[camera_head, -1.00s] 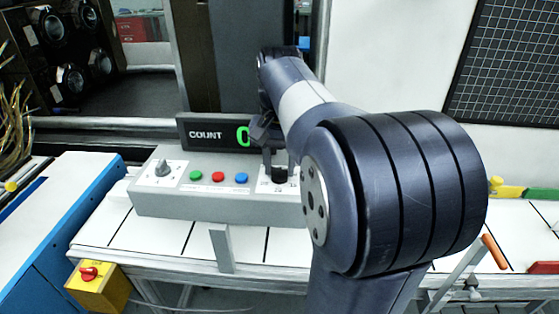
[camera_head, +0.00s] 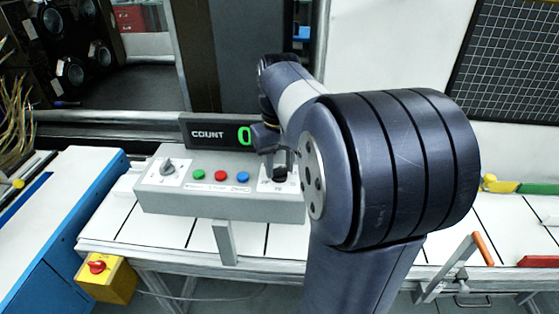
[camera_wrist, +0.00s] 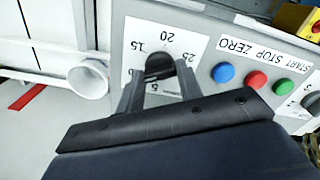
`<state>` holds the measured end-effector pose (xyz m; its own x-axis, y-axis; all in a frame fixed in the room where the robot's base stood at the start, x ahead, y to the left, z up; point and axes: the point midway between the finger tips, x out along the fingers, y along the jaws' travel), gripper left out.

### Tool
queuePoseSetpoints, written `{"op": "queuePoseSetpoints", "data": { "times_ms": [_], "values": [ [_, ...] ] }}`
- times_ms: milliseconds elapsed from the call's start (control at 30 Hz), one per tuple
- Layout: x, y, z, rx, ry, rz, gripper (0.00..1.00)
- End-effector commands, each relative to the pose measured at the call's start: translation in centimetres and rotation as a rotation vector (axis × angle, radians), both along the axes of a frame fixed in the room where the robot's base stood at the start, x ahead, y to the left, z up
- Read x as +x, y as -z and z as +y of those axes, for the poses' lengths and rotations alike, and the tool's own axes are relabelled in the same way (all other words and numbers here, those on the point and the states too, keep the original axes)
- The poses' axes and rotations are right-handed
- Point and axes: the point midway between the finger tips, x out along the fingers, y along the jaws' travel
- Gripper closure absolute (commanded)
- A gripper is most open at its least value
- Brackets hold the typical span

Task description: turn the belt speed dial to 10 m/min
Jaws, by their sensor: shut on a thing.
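The belt speed dial is a black knob (camera_wrist: 160,62) on a white scale plate (camera_wrist: 192,42) at the right end of the grey control box (camera_head: 225,204). The scale reads upside down in the wrist view, with 5, 15, 20 and 25 legible. The 10 is hidden or unclear behind a finger. My gripper (camera_wrist: 159,71) has one finger on each side of the knob and is shut on it. I cannot make out the knob's pointer mark. In the head view my gripper (camera_head: 276,168) is at the knob, partly covered by my arm.
Green, red and blue buttons (camera_head: 220,176) sit left of the dial, with a second grey knob (camera_head: 167,167) beyond them. A count display (camera_head: 215,134) stands behind the box. A yellow switch box (camera_head: 107,279) is at the front left of the conveyor.

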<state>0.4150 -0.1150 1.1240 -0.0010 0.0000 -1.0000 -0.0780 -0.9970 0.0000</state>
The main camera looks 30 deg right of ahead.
Motion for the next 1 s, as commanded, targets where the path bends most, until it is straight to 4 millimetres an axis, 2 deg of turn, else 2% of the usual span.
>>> {"op": "queuePoseSetpoints", "data": {
  "times_ms": [400, 433, 600, 700, 1000],
  "values": [
    [0.09, -0.1, -0.01, 0.0, -0.008, -0.004, 0.88],
    [0.09, -0.1, -0.01, 0.0, -0.008, -0.004, 0.65],
    [0.07, -0.08, -0.01, 0.0, -0.008, -0.003, 0.51],
    [0.05, -0.05, 0.0, 0.0, -0.008, -0.002, 0.44],
    [0.07, -0.49, -0.02, 0.0, -0.008, -0.003, 0.44]
  ]
}}
